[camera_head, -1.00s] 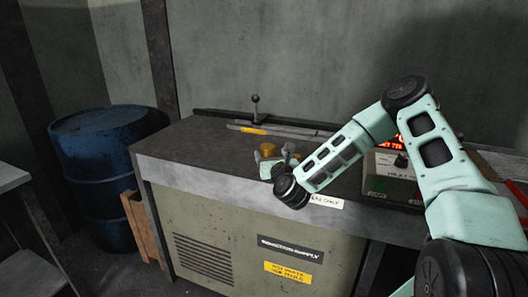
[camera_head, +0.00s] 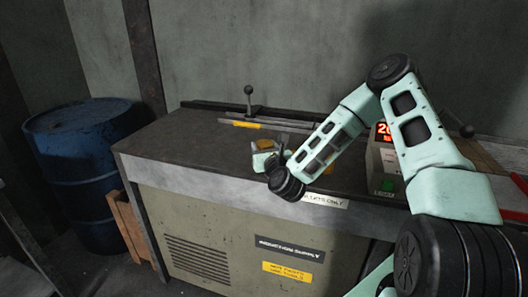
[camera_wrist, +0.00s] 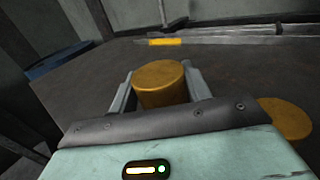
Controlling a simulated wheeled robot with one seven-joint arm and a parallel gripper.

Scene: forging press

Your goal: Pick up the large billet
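A brass-coloured cylindrical billet (camera_wrist: 160,84) stands upright between the two fingers of my gripper (camera_wrist: 160,90) in the wrist view. Its top also shows in the head view (camera_head: 264,145), just behind the gripper (camera_head: 265,159). The fingers lie on either side of the billet, and a narrow gap seems to show beside it, so the gripper looks open around it. A second brass-coloured billet (camera_wrist: 287,118) is at the right of the wrist view, partly hidden by my gripper body. The frames do not clearly show which billet is larger.
The billets are on a dark bench top (camera_head: 180,140). A bar with a yellow section (camera_head: 247,124) and an upright ball-topped lever (camera_head: 249,100) are behind them. A control box with a red display (camera_head: 384,150) stands right. A blue drum (camera_head: 85,175) is left of the bench.

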